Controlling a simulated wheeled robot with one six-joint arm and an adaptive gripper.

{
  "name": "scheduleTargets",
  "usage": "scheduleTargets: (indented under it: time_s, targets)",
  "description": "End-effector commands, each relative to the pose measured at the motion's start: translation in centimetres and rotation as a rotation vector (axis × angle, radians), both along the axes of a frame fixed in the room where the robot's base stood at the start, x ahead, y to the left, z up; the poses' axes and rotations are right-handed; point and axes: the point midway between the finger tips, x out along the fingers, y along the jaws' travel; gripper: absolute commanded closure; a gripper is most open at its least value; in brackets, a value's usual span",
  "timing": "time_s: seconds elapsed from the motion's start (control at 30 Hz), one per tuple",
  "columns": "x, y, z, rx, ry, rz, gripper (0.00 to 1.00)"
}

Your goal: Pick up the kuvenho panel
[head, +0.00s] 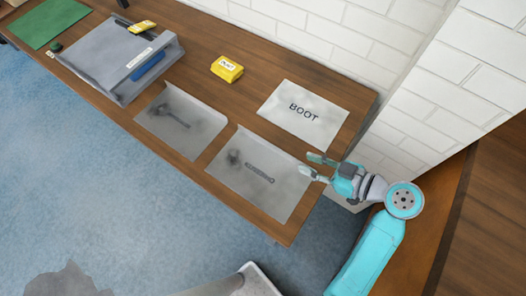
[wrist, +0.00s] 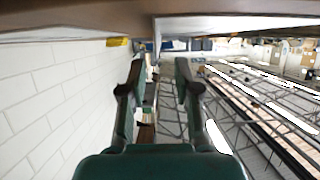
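No thing in view can be read as the kuvenho panel. In the head view a white panel marked BOOT (head: 287,121) lies flat on the wooden table (head: 203,96) near the wall. Two grey sheets, a left one (head: 199,133) and a right one (head: 288,209), lie along the front edge with dark tool shapes on them. My gripper (head: 312,167) is open and empty at the table's right end, beside the right sheet. In the wrist view its two fingers (wrist: 158,84) are spread with nothing between them.
A yellow labelled box (head: 227,69) stands behind the sheets. A grey case (head: 105,55) with a blue handle and a green mat (head: 46,22) are farther left. A white brick wall (head: 340,35) runs along the back. Bare wood shows between the yellow box and BOOT panel.

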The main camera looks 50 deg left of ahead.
Motion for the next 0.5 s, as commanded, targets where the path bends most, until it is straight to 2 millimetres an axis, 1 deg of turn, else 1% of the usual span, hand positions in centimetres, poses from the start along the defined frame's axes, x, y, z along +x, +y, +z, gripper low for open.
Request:
scheduleTargets:
  time_s: [0.13,0.4,0.5]
  targets:
    - [-0.2,0.8,-0.4,-0.001,0.001,0.001,0.68]
    - [-0.7,4.0,-2.0,-0.001,0.0,0.002,0.68]
    - [-0.9,4.7,-2.3,-0.001,-0.001,0.001,0.68]
